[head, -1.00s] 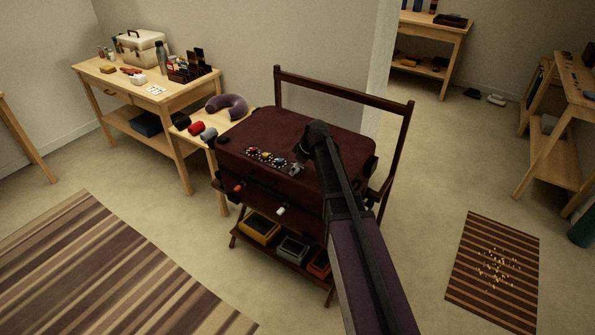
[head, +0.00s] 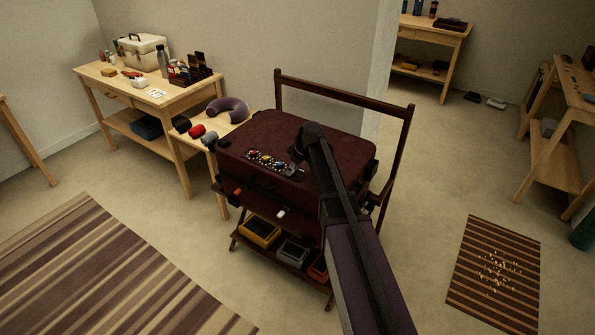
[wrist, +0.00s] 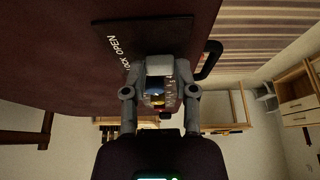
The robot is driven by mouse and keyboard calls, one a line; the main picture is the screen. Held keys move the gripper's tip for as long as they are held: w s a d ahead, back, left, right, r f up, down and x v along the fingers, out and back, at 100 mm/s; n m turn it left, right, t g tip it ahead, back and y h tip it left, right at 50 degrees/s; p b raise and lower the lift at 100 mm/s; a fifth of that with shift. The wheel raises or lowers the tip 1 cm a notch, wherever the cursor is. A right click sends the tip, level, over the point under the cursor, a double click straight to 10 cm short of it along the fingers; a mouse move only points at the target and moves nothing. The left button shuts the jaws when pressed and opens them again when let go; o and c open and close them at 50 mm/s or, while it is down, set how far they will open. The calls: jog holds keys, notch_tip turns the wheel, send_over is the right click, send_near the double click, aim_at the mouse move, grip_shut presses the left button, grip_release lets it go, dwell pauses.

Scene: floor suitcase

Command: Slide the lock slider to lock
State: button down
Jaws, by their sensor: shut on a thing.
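The dark red suitcase (head: 265,130) lies on a dark wooden rack, and its surface fills the upper left of the wrist view (wrist: 60,50). A black plate (wrist: 120,32) on it carries white lettering, "OPEN" and a partly hidden "LOCK". My gripper (wrist: 160,78) is at the plate's lower edge, its two grey fingers shut on a small grey piece that looks like the lock slider (wrist: 157,65). The fingers hide much of it, so its exact position along the plate cannot be told. In the head view my gripper (head: 296,158) is at the right end of a row of coloured dials (head: 267,161).
The rack's tall back rail (head: 345,88) rises behind the suitcase. A side table with a neck pillow (head: 228,109) stands close on the left. Trays (head: 260,232) sit on the rack's lower shelf. Floor is open to the right, before a striped mat (head: 470,275).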

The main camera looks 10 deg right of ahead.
jog(key=shift+w+a, duration=0.45)
jog(key=shift+c, duration=2)
grip_release()
jog(key=shift+w, duration=0.1)
jog(key=shift+s, duration=0.2)
